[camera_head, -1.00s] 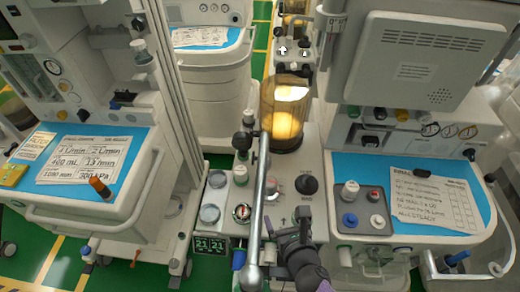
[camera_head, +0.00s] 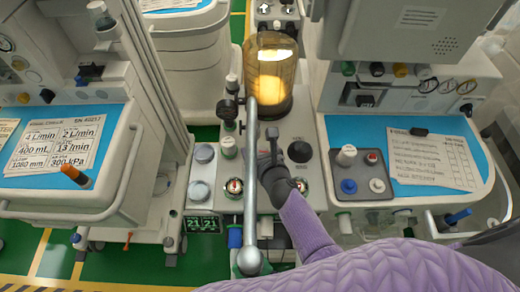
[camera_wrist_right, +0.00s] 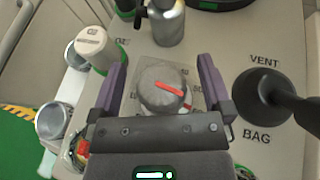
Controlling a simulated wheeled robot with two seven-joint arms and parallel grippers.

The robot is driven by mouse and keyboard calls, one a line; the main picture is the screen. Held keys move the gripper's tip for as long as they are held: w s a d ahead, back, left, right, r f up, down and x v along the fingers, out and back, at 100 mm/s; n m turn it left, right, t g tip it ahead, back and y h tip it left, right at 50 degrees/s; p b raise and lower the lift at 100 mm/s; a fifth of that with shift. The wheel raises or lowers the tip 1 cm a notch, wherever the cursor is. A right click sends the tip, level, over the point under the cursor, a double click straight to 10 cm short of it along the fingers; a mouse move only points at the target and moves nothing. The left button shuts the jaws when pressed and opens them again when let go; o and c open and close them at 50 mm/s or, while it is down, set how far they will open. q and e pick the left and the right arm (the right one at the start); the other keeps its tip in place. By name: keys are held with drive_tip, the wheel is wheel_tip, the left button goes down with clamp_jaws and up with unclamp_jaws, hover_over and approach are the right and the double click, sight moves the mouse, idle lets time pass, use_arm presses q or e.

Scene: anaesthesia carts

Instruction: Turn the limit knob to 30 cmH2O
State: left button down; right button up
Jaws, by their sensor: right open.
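The limit knob (camera_wrist_right: 160,88) is a grey round knob with a red pointer, seen in the right wrist view on a light panel with a printed dial. Its pointer aims right and slightly down in that view; the dial numbers are too small and partly covered to read surely. My right gripper (camera_wrist_right: 164,64) is open, one purple finger on each side of the knob, with a gap visible on both sides. In the head view my right gripper (camera_head: 270,152) reaches over the panel and hides the knob. My left gripper is not in view.
A black vent/bag lever (camera_wrist_right: 262,92) stands close to the right finger. A white cap with a green base (camera_wrist_right: 98,50) is close to the left finger. A metal pole (camera_head: 251,180) runs just left of my right gripper, and an amber canister (camera_head: 270,85) stands behind.

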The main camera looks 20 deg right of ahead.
drive_tip(key=c, duration=1.3)
drive_tip(key=shift+o, duration=0.2)
drive_tip(key=shift+r+n+y+p, duration=0.1)
drive_tip(key=shift+n+y+p, duration=0.5)
drive_tip(key=n+y, duration=0.2)
drive_tip(key=shift+g+y+p, duration=0.3)
drive_tip(key=shift+g+p, duration=0.1)
drive_tip(key=shift+n+g+y, duration=0.3)
drive_tip(key=shift+n+y, duration=0.4)
drive_tip(key=shift+n, duration=0.1)
drive_tip(key=shift+f+n+g+y+b, duration=0.2)
drive_tip(key=shift+n+g+y+b, duration=0.35)
drive_tip(key=shift+n+y, duration=0.35)
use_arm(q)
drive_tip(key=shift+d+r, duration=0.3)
use_arm(e)
drive_tip(key=shift+s+a+n+g+y, duration=0.1)
drive_tip(key=shift+n+g+y, duration=0.25)
drive_tip(key=shift+n+y, duration=0.15)
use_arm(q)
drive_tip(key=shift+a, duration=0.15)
use_arm(e)
drive_tip(key=shift+r, duration=0.1)
